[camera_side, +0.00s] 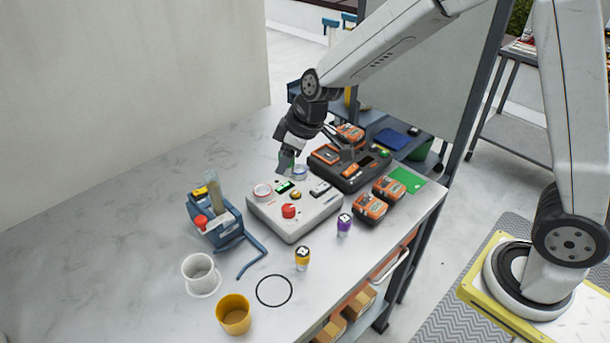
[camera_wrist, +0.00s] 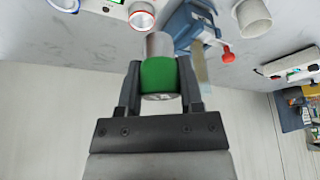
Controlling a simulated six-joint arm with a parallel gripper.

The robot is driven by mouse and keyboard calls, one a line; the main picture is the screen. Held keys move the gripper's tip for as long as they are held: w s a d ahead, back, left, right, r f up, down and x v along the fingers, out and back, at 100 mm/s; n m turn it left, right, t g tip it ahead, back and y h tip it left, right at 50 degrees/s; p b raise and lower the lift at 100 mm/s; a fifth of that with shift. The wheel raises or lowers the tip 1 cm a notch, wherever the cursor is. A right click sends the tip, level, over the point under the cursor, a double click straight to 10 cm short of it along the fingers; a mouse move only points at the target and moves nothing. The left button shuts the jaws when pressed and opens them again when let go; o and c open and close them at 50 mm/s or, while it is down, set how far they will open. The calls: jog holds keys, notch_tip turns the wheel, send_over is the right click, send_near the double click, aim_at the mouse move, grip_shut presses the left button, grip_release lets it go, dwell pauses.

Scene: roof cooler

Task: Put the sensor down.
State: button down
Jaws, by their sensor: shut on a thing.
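My gripper (camera_side: 286,163) is shut on the green-banded sensor (camera_wrist: 158,75), a short cylinder with a grey metal end, held between both fingers in the wrist view. In the side view my gripper hangs over the back edge of the grey control box (camera_side: 318,217); the sensor is mostly hidden there. Whether the sensor touches anything below cannot be told. Two similar small cylinders stand on the table in front of the box: one yellow-topped (camera_side: 303,258), one purple-topped (camera_side: 344,224).
A white cup (camera_side: 200,273) and a yellow cup (camera_side: 233,314) stand at front left, near a black ring (camera_side: 274,290). Orange batteries (camera_side: 370,208) and a dark charger (camera_side: 349,167) are at right, beside a green patch (camera_side: 407,180).

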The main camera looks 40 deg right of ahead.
send_over(256, 191)
jog(key=s, duration=0.2)
jog(key=f, duration=0.4)
jog(key=d+f, duration=0.1)
jog(key=f, duration=0.1)
jog(key=shift+w+f, duration=0.1)
jog(key=shift+f, duration=0.25)
jog(key=shift+w+f, duration=0.15)
jog(key=shift+f, duration=0.05)
jog(key=shift+w+a+f, duration=0.1)
jog(key=shift+f, duration=1.5)
jog(key=shift+f, duration=0.4)
